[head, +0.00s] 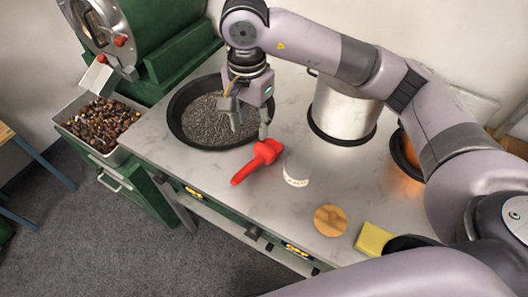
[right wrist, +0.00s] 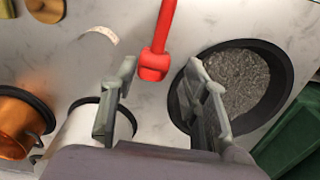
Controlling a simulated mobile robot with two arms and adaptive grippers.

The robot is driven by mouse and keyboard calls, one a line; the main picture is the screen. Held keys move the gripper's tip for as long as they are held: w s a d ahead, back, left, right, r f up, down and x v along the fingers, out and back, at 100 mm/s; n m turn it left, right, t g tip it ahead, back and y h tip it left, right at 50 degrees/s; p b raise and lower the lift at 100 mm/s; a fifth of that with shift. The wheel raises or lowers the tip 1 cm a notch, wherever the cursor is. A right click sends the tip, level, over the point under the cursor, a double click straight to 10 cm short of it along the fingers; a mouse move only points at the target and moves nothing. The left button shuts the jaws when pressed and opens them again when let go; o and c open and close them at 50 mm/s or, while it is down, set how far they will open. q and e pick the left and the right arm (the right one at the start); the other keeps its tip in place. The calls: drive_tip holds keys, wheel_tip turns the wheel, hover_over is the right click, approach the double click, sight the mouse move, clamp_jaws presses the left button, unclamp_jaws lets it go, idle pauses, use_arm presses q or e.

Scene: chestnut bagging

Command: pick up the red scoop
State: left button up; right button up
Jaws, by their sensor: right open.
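The red scoop (head: 259,161) lies on the light marble-like counter, to the right of and in front of the black pan. In the right wrist view the scoop (right wrist: 157,62) is beyond my fingertips, with its head towards me and its handle pointing away. My right gripper (head: 248,127) is open and empty, above the counter by the pan's right edge, behind the scoop. In the right wrist view its two fingers (right wrist: 160,78) stand wide apart, with the scoop's head seen between them and not touched. My left gripper is not in view.
The black pan (head: 177,128) holds grey granular material. A metal pot (head: 343,108), a white paper cup or band (head: 296,173), a wooden disc (head: 330,220) and a yellow sponge (head: 372,239) stand on the counter. A chestnut tray (head: 70,112) is at left.

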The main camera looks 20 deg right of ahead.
drive_tip(key=p, duration=0.3)
hover_over(252, 163)
wheel_tip(252, 163, down, 10)
drive_tip(key=shift+d+r, duration=0.1)
drive_tip(key=shift+d, duration=0.05)
drive_tip(key=shift+f, duration=0.3)
wheel_tip(252, 163, down, 4)
drive_tip(key=shift+s+f+p, duration=0.1)
drive_tip(key=shift+f+p, duration=0.1)
drive_tip(key=shift+p, duration=0.85)
drive_tip(key=shift+f, duration=0.2)
drive_tip(key=shift+c, duration=0.4)
clamp_jaws()
